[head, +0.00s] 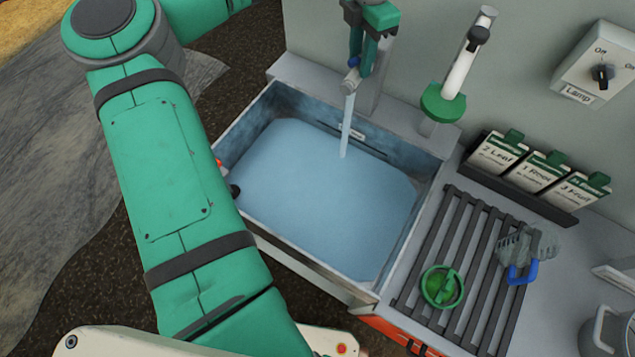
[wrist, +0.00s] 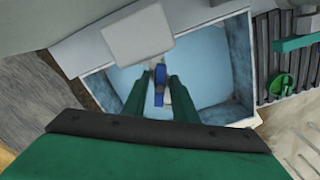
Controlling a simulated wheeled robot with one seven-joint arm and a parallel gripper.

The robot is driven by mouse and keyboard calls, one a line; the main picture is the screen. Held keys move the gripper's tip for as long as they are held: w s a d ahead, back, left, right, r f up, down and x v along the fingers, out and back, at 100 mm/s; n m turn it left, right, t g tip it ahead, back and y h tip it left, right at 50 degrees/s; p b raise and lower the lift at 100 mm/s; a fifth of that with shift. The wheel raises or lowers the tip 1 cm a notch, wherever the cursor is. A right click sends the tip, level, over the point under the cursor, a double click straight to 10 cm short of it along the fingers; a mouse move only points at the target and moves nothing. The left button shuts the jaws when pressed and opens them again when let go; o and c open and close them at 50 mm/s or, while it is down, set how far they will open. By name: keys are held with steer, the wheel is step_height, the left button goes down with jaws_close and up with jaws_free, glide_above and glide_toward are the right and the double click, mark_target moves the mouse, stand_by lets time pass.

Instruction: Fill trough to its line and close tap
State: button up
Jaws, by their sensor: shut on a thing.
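The trough (head: 408,240) is a grey rectangular basin with pale blue water (head: 320,200) in it. A dark line (head: 372,150) runs on its back wall, and the water's edge appears a little below it. The tap (head: 351,82) stands over the back of the trough, and a stream (head: 348,125) falls from it into the water. My gripper (head: 364,42) is at the tap, its green fingers shut on the blue tap handle (wrist: 159,84). In the wrist view my gripper (wrist: 160,90) has the handle between its fingers, and the trough (wrist: 238,55) shows behind.
A white pipe with a green base (head: 462,75) stands right of the tap. Labelled packets (head: 543,170) and a lamp switch (head: 602,75) are at right.

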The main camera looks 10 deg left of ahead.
steer(key=shift+s+f+m, duration=0.15)
steer(key=shift+f+m, duration=0.1)
steer(key=shift+m, duration=0.45)
steer(key=shift+c, duration=0.2)
